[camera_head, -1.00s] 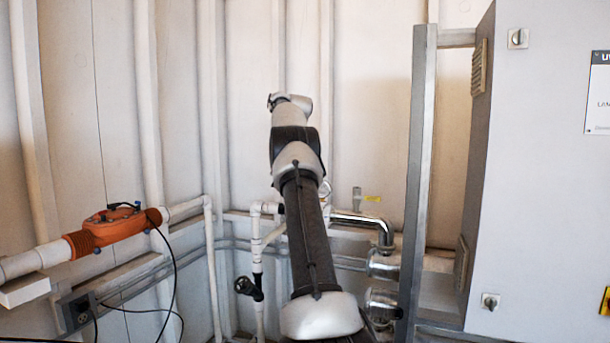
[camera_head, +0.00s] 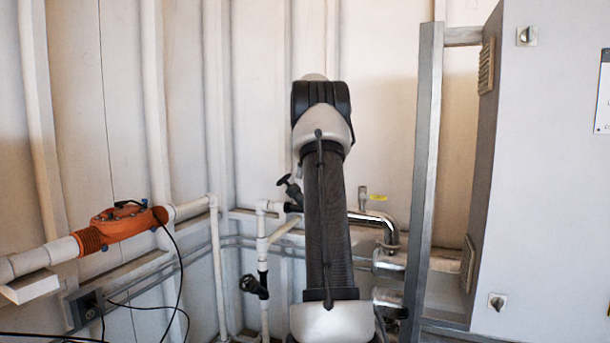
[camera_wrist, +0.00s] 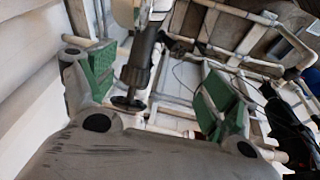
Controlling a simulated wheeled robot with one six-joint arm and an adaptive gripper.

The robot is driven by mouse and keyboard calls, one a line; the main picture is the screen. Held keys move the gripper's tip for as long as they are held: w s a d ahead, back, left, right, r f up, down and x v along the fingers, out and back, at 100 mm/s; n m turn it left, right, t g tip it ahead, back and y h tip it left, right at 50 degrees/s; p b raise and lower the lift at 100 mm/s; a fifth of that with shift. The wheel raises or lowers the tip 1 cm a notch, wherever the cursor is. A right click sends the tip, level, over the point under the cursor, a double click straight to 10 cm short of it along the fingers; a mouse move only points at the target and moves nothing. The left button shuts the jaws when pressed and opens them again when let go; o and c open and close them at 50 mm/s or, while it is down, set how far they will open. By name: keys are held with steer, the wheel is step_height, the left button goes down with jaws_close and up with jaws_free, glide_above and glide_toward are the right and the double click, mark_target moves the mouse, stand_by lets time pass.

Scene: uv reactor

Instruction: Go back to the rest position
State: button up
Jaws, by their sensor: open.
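My gripper (camera_wrist: 155,95) shows in the wrist view with its two green-padded fingers wide apart. It is open and nothing is between the pads in its grasp. A black valve handle on a dark stem (camera_wrist: 135,85) shows between the fingers, beyond or near them; I cannot tell the distance. In the head view my arm rises in the middle of the picture, and my gripper is hidden behind it. A black-handled valve (camera_head: 289,188) shows just left of my arm on the white piping.
A grey cabinet (camera_head: 545,180) with a metal post (camera_head: 425,170) stands at the right. Chrome pipes (camera_head: 385,235) run behind my arm. An orange device (camera_head: 122,222) on a white pipe is at the left. Another black valve handle (camera_head: 252,286) sits low on the white piping.

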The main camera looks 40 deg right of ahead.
steer(key=s+a+r+m, duration=0.1)
steer(key=s+a, duration=0.2)
steer(key=a, duration=0.6)
steer(key=s+a+r, duration=0.2)
steer(key=s+a, duration=0.2)
steer(key=a, duration=0.5)
steer(key=s+a+r+m, duration=0.1)
steer(key=s+a, duration=0.2)
steer(key=a, duration=0.7)
steer(key=s+a+f, duration=0.6)
steer(key=s, duration=0.3)
steer(key=s+a+f+m, duration=0.1)
steer(key=s+a+f, duration=0.4)
steer(key=s, duration=0.4)
steer(key=shift+s+a+f+m+t, duration=0.3)
steer(key=shift+a+f, duration=0.05)
steer(key=shift+f, duration=0.55)
